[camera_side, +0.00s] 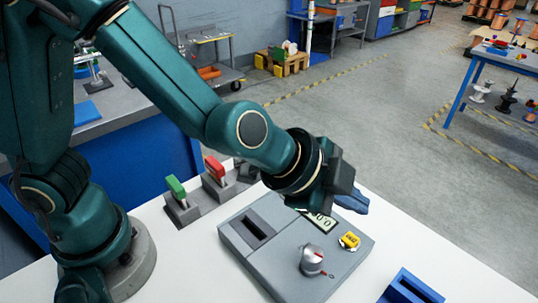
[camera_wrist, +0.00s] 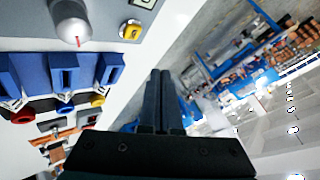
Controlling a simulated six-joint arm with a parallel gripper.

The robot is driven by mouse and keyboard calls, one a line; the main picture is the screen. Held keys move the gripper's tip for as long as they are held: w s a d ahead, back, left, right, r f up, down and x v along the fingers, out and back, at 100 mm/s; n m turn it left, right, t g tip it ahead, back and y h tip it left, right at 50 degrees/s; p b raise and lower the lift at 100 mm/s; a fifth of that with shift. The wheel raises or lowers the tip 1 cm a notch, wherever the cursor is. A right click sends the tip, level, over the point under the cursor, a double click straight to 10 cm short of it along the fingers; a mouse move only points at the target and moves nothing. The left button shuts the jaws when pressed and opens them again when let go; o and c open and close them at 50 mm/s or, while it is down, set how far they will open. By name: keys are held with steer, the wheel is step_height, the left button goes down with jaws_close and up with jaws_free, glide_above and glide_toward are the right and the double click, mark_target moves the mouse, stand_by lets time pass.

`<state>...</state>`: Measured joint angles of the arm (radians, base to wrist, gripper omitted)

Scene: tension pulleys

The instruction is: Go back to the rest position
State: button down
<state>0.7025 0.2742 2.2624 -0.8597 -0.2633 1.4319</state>
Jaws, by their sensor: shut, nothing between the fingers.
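My gripper (camera_side: 350,199) is held above the far right edge of the grey control box in the side view, pointing right. Its tip shows as a blurred blue-grey shape there. In the wrist view the two dark fingers of my gripper (camera_wrist: 161,88) lie side by side, shut, with nothing between them. They point out past the table edge toward the room. The grey control box (camera_side: 262,272) has a slot, a silver knob (camera_side: 312,260), a yellow button (camera_side: 349,241) and a small display (camera_side: 321,222) partly hidden by my gripper.
A green-handled block (camera_side: 177,188) and a red-handled block (camera_side: 214,171) stand behind the box. A blue holder (camera_side: 412,288) stands at the front right; several blue holders (camera_wrist: 64,72) show in the wrist view. The white table (camera_side: 455,278) is bare at right.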

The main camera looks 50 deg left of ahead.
stand_by(0.4)
steer(key=a+r+n+t, duration=0.3)
steer(key=a+r+n, duration=0.1)
steer(key=a+r, duration=0.75)
steer(key=s+a+f+n+g+y, duration=0.2)
steer(key=s+a+f+n+g, duration=0.1)
steer(key=s, duration=0.4)
steer(key=s+a+f+n+g+y, duration=0.1)
steer(key=s+a+f+n+g, duration=0.1)
steer(key=s+a+n, duration=0.3)
steer(key=s+f+n, duration=0.1)
steer(key=s, duration=0.1)
steer(key=shift+s+f+n+g+y, duration=0.4)
steer(key=shift+a, duration=0.1)
